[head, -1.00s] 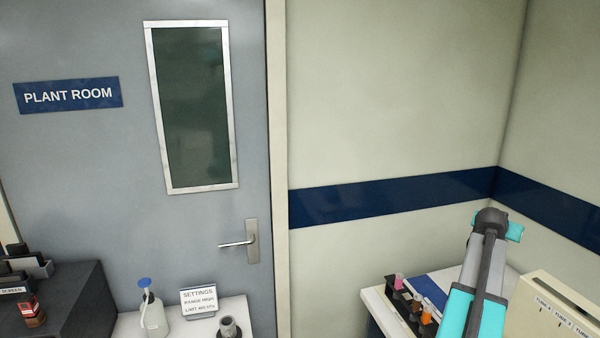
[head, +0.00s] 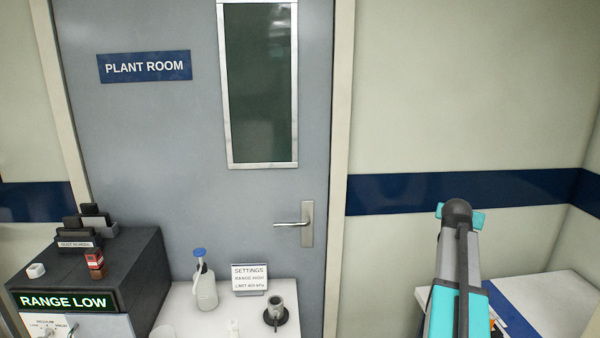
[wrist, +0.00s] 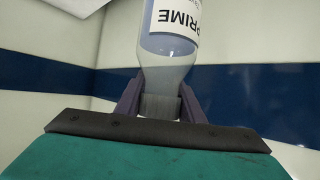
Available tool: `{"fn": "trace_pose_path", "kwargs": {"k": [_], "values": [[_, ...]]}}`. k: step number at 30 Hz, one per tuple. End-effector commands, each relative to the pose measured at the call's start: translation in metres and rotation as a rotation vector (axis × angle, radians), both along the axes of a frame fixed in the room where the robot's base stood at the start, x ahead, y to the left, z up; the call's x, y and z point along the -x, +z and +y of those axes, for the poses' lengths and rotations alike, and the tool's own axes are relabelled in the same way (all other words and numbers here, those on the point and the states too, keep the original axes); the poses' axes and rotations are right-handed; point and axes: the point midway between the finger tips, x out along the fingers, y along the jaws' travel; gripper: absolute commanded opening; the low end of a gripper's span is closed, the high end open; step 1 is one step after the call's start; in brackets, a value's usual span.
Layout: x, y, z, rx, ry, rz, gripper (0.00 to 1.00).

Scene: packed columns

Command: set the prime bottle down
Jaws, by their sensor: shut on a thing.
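The prime bottle (wrist: 168,50) is a clear bottle with a white label reading PRIME. It shows in the wrist view, between the two purple-grey fingers of my gripper (wrist: 161,105), which are shut on its narrow neck. The bottle's far end runs out of the top of that view. In the head view my arm rises at the right, and I cannot make out the gripper's fingers or the bottle there.
A white bench (head: 215,322) holds a blue-topped bottle (head: 204,288), a SETTINGS sign (head: 249,279) and a grey cup on a dark base (head: 276,310). A dark RANGE LOW unit (head: 130,272) stands at the left. Another white surface (head: 570,300) is at the right.

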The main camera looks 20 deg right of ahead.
Motion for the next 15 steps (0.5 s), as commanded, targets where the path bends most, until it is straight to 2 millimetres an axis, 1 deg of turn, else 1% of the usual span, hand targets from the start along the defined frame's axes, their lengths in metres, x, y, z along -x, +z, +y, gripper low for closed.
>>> {"fn": "trace_pose_path", "kwargs": {"k": [1, 3, 5, 11, 15], "values": [[-0.013, -0.006, 0.015, 0.001, 0.024, 0.0, 0.06], [-0.029, -0.01, 0.034, 0.001, 0.054, 0.0, 0.06], [-0.041, -0.014, 0.05, 0.001, 0.078, 0.0, 0.06], [-0.081, -0.026, 0.107, 0.001, 0.163, 0.0, 0.06], [-0.106, -0.035, 0.148, 0.0, 0.224, -0.001, 0.06]]}}
